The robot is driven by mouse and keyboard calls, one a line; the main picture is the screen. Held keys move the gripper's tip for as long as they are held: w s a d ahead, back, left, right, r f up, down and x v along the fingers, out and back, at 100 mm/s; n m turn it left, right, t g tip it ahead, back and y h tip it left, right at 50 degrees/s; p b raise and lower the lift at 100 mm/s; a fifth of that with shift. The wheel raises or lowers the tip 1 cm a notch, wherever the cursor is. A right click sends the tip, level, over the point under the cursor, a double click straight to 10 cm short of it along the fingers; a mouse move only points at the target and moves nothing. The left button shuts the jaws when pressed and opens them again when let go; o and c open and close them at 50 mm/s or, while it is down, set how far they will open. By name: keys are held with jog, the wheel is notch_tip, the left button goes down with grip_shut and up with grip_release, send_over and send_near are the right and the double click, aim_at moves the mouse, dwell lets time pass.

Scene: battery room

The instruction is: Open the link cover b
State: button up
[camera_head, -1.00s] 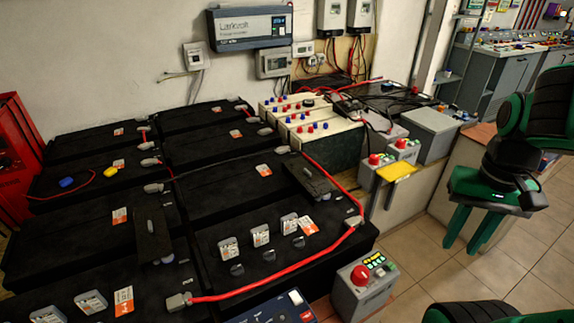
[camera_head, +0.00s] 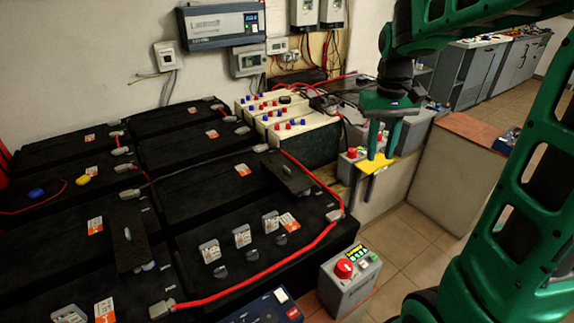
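Two dark, flat plates that look like link covers lie across the black batteries. One (camera_head: 128,235) is at the left front. The other (camera_head: 287,178) is at the right, near the red cable. I can read no letter on either, so I cannot tell which is cover b. Both appear to lie flat. My gripper (camera_head: 381,150) points down with its green fingers apart and empty. In the picture it is right of the right plate, in front of the yellow piece and grey boxes, and touches neither plate.
A red cable (camera_head: 265,285) runs along the battery (camera_head: 190,190) edges. Grey vent caps (camera_head: 241,236) stand up on the batteries. A grey box with a red button (camera_head: 344,268) stands at the front right. A yellow piece (camera_head: 372,164) sits below my gripper in the picture.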

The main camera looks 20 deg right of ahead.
jog(key=w+a+f+n, duration=0.2)
jog(key=w+a, duration=0.2)
jog(key=w, duration=0.4)
jog(key=w+a+f+n, duration=0.1)
jog(key=w+a+f, duration=0.15)
jog(key=w, duration=0.55)
jog(key=n, duration=0.3)
send_near(286, 167)
jog(key=shift+y, duration=0.3)
jog(key=f, duration=0.8)
jog(key=shift+d+f, duration=0.1)
jog(key=shift+d, duration=0.2)
grip_shut()
jog(key=shift+d, duration=0.1)
